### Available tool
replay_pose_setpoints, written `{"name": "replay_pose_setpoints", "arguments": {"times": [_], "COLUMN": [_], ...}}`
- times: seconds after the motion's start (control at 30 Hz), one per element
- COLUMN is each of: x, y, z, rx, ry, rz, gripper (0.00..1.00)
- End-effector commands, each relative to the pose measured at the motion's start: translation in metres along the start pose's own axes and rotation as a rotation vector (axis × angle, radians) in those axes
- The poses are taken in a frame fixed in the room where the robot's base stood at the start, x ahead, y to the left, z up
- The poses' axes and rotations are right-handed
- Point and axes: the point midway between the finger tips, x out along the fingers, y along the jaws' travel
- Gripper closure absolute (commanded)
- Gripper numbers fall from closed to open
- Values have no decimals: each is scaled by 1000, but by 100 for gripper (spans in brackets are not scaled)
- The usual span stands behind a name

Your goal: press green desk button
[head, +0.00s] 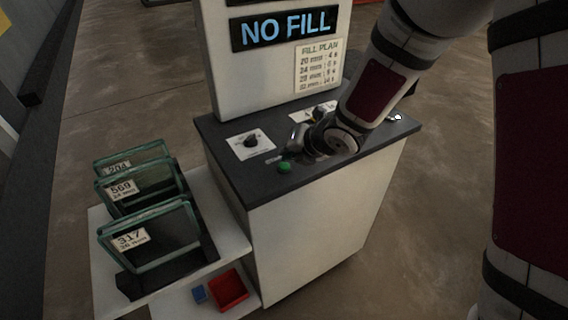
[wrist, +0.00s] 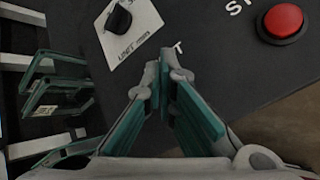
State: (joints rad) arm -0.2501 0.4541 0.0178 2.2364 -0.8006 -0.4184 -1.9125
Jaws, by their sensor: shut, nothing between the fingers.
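The green button (head: 284,167) is a small round cap near the front edge of the dark desk top (head: 230,168) in the head view. My gripper (head: 293,150) is just behind and slightly right of it, pointing down at the desk. How high the tips are above the desk, and whether they touch the button, I cannot tell. In the wrist view my gripper (wrist: 167,72) has its fingertips together with nothing between them. The green button does not show there; the fingers cover part of a white label.
A black knob (head: 252,141) on a white plate sits left of the gripper. A red button (wrist: 283,22) is to the right in the wrist view. The upright panel (head: 228,78) reads NO FILL. Glass frames (head: 150,235) stand on a lower shelf at left, near a red bin (head: 230,289).

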Motion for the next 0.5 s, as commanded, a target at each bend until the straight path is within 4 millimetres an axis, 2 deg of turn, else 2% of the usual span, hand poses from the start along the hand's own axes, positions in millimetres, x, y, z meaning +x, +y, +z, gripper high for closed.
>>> {"name": "replay_pose_setpoints", "arguments": {"times": [0.37,0.5], "x": [-2,-10], "y": [2,7], "z": [1,6], "rx": [-1,-1], "ry": [0,0], "rz": [0,0], "gripper": [100,100]}}
